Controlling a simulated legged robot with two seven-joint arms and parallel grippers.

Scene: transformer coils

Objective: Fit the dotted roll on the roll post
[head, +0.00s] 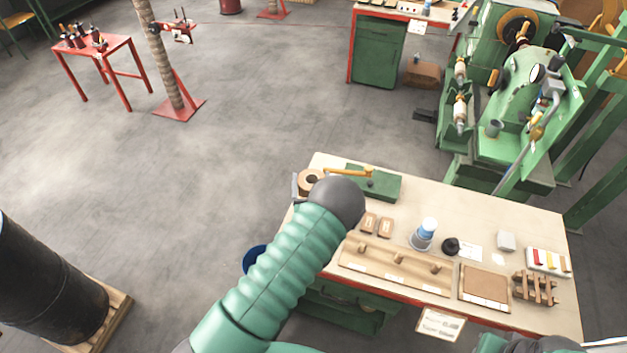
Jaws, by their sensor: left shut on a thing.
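My left arm rises from the bottom, and its dark grey wrist hides much of my left gripper (302,187). Grey gripper parts show beside a tan roll (311,176) with a brown centre, at the bench's far left corner. The gripper is shut on this roll. Its dots are too small to make out. A wooden board (385,272) with three short pegs and white labels lies along the bench's near edge. I cannot tell whether one of these pegs is the roll post. My right gripper does not show.
The bench (480,213) also bears a green plate with a yellow handle (384,187), two brown blocks (378,225), a blue-and-white cylinder on a grey base (425,232), a black knob (450,246) and a slatted wooden rack (537,288). Green machinery (510,120) stands behind.

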